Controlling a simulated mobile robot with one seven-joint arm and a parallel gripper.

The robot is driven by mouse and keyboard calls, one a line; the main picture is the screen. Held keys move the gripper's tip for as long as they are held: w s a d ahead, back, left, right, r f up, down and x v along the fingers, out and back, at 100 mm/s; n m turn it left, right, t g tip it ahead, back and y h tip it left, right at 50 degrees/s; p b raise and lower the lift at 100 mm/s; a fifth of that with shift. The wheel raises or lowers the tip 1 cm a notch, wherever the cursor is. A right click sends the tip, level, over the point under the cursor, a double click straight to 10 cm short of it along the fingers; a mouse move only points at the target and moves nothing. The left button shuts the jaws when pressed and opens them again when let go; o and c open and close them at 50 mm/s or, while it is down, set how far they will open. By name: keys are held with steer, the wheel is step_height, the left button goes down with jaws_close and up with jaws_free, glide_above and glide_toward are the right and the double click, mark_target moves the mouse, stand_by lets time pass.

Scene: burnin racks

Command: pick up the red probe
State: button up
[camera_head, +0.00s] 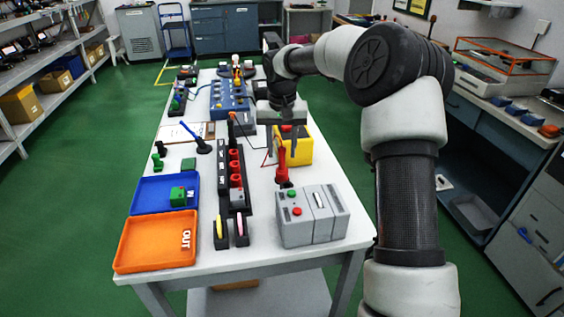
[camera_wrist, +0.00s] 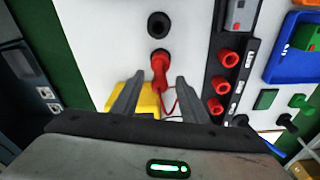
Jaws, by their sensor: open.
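The red probe (camera_head: 282,166) stands upright on the white table, behind the grey box with red and green buttons. In the wrist view the red probe (camera_wrist: 159,68) rises from a dark round base, with a thin red cable near it. My gripper (camera_head: 284,142) is above and behind the probe, pointing down in front of the yellow box. In the wrist view my gripper (camera_wrist: 159,80) is open, and the probe shows between its fingertips. I see no finger closed on it.
The yellow box (camera_head: 303,150) stands close beside my gripper. The grey button box (camera_head: 312,216) is just in front of the probe. A black rack (camera_head: 225,188) with red rings runs along the left. An empty black round holder (camera_wrist: 159,25) is near the probe. Blue (camera_head: 150,194) and orange (camera_head: 150,243) trays lie left.

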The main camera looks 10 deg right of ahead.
mark_target(282, 163)
step_height(282, 163, down, 3)
steer(key=shift+w, duration=0.15)
jaws_close()
steer(key=shift+r, duration=0.1)
